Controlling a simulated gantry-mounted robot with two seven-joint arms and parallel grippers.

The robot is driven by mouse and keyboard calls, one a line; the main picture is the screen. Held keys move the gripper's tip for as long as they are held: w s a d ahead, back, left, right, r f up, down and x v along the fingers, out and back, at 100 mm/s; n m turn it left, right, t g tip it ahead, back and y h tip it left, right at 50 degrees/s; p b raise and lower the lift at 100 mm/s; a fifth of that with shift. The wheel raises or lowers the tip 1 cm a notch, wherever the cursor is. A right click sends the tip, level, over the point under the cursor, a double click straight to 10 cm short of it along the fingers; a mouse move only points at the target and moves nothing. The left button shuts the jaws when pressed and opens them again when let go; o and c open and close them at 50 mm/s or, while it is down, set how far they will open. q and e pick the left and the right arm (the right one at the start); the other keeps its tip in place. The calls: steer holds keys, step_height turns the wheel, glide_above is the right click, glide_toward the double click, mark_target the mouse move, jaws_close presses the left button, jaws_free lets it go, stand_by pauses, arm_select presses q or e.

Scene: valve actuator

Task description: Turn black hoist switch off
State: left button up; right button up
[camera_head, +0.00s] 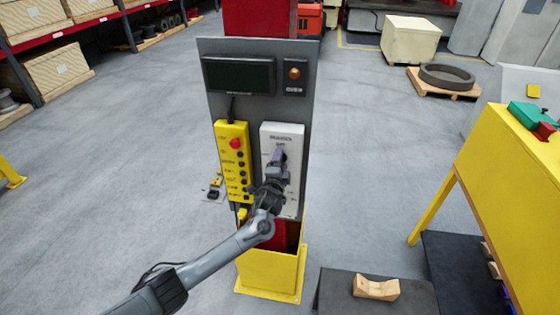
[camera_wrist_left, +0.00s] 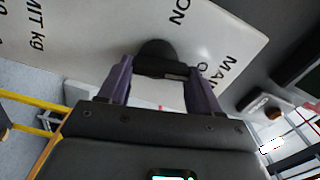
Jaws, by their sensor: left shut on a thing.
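The white switch panel (camera_head: 295,133) is on the front of the grey post, right of the yellow button box. In the left wrist view, the black hoist switch (camera_wrist_left: 154,53) stands out from this white panel (camera_wrist_left: 95,32), near the printed letters "ON" and "MAI". My left gripper (camera_head: 279,155) is in front of the panel. Its two purple fingers (camera_wrist_left: 160,72) are shut on the switch, one on each side. In the head view my gripper hides most of the switch, so its exact position cannot be read. My right gripper is not in view.
The yellow button box (camera_head: 232,160) with a red button is close to the left of my gripper. A dark display (camera_head: 239,76) and an orange lamp (camera_head: 294,73) are above. A yellow table (camera_head: 505,170) stands at the right. The floor at the left is mostly free.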

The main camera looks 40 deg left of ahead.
arm_select(q)
steer(key=shift+m, duration=0.6)
steer(key=o, duration=1.1)
steer(key=shift+c, duration=0.2)
steer(key=b+v, duration=0.1)
steer(key=v, duration=1)
